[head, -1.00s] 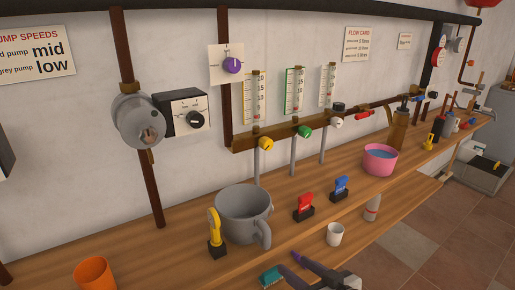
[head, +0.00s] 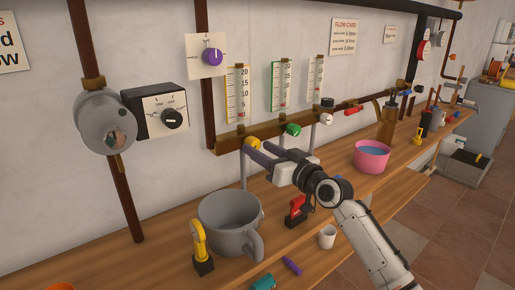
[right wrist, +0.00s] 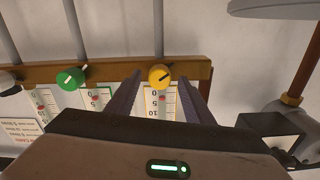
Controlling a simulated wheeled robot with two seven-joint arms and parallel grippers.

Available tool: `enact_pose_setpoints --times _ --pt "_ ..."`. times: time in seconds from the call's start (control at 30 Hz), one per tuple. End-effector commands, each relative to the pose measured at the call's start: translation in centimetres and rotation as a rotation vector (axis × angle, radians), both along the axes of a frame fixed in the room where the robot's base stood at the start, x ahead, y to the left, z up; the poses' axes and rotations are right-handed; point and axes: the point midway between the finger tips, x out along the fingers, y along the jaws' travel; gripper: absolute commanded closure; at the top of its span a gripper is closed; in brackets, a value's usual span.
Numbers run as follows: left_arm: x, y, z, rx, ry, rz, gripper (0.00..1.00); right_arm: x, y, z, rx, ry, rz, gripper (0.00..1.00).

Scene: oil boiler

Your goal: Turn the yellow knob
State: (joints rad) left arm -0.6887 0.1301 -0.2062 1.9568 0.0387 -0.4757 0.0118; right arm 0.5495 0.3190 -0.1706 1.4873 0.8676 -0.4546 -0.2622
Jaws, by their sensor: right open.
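The yellow knob (head: 252,143) sits on the brown wall rail, under the leftmost gauge in the head view. My right gripper (head: 260,149) reaches up to it from the front right, its purple fingers partly covering the knob. In the right wrist view, which looks upside down, the yellow knob (right wrist: 160,76) lies between the two finger tips (right wrist: 161,85). The fingers stand apart on either side of it, with a visible gap. A dark pointer mark slants across the knob's face. My left gripper is not in view.
A green knob (head: 293,130) and a white knob (head: 326,119) sit along the same rail. Below stand a grey pot (head: 228,222), a yellow-handled item (head: 199,243), a red-handled item (head: 296,210) and a white cup (head: 327,237) on the wooden bench. A pink bowl (head: 371,158) stands further right.

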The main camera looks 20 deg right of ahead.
Motion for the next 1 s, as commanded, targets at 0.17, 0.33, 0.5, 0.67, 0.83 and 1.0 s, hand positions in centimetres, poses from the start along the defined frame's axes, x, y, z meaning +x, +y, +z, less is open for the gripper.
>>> enact_pose_setpoints --times 0.17,0.33,0.5,0.67,0.83,1.0 --pt "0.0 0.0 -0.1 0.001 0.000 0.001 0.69 1.5 0.6 -0.1 0.000 0.001 0.000 0.53" --pt "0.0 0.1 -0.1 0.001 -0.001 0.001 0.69 1.8 0.7 0.0 0.000 0.000 0.000 0.53" --pt "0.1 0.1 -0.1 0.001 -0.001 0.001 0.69 1.8 0.7 -0.1 0.000 0.001 0.000 0.53" --pt "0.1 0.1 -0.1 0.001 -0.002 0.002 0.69 1.8 0.7 -0.1 -0.001 0.001 0.000 0.80" --pt "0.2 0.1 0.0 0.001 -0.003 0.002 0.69 1.8 0.7 -0.1 0.000 0.001 0.000 0.94" --pt "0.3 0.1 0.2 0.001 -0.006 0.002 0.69 1.8 0.7 -0.1 0.019 0.009 0.000 0.94"
